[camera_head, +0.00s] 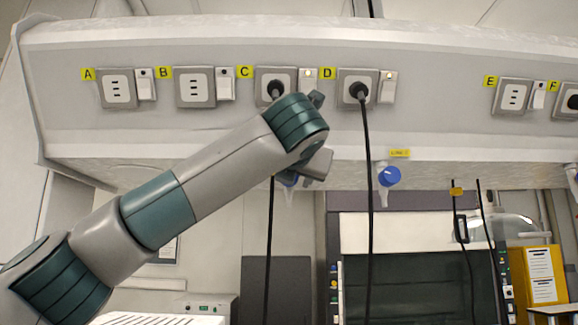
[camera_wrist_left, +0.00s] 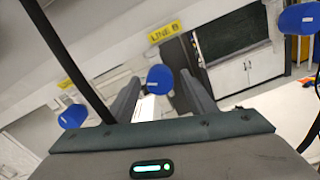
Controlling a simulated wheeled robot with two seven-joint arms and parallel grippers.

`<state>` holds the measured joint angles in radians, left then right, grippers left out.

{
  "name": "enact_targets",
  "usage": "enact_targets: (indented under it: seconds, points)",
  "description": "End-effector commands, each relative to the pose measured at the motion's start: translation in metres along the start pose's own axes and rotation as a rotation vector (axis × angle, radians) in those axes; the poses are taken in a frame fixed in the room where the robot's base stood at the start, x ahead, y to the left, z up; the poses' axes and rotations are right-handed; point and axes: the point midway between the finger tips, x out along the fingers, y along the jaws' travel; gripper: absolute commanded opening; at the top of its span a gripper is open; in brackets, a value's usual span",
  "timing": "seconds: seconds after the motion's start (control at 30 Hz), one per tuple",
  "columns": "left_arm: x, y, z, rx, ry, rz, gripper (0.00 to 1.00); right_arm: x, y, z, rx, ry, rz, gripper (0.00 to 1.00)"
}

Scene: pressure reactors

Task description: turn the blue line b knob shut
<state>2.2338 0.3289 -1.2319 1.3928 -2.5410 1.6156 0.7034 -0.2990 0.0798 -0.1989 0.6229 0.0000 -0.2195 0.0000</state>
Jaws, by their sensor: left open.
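The blue line B knob (camera_wrist_left: 160,78) shows in the left wrist view below a yellow LINE B label (camera_wrist_left: 165,32). In that view it appears between the two fingers of my left gripper (camera_wrist_left: 159,82), which is open. I cannot tell whether the fingers touch it. In the head view a blue knob (camera_head: 288,180) under the panel is mostly hidden by my left gripper (camera_head: 308,172). The knob's handle angle is not clear. My right gripper is not in view.
Another blue knob (camera_head: 388,176) hangs to the right in the head view, below a yellow label (camera_head: 400,153). Black cables (camera_head: 367,220) hang from the socket panel (camera_head: 215,125) close by. The wrist view shows blue knobs at left (camera_wrist_left: 72,116) and right (camera_wrist_left: 298,18).

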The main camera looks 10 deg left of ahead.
Motion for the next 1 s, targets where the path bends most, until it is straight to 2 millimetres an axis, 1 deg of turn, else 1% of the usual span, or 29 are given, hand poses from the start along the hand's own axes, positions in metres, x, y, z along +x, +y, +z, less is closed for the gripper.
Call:
enact_targets:
  seconds: [0.03,0.2,0.53,0.57,0.6,0.67,0.7,0.73,1.0]
  points:
    - [0.006,0.001,0.002,0.000,0.002,0.000,0.51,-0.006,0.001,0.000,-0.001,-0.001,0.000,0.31]
    - [0.017,0.000,0.000,0.001,0.001,0.000,0.51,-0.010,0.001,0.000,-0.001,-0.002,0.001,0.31]
    - [0.019,0.000,-0.001,0.001,0.000,0.000,0.51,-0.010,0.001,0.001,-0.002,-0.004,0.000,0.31]
    - [0.019,0.000,-0.001,0.001,0.000,0.000,0.46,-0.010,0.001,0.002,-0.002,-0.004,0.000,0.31]
    - [0.019,0.000,-0.001,0.001,0.000,0.000,0.37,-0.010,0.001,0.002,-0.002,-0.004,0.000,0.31]
    - [0.019,0.000,-0.001,0.001,0.000,0.000,0.22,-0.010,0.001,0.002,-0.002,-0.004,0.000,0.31]
    - [0.019,0.000,-0.001,0.001,0.000,0.000,0.13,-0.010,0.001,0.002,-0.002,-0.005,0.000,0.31]
    - [0.019,0.000,-0.001,0.001,0.000,0.000,0.10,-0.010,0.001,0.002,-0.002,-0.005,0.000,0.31]
    - [0.019,0.000,-0.001,0.012,0.000,0.000,0.10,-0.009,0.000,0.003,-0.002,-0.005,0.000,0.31]
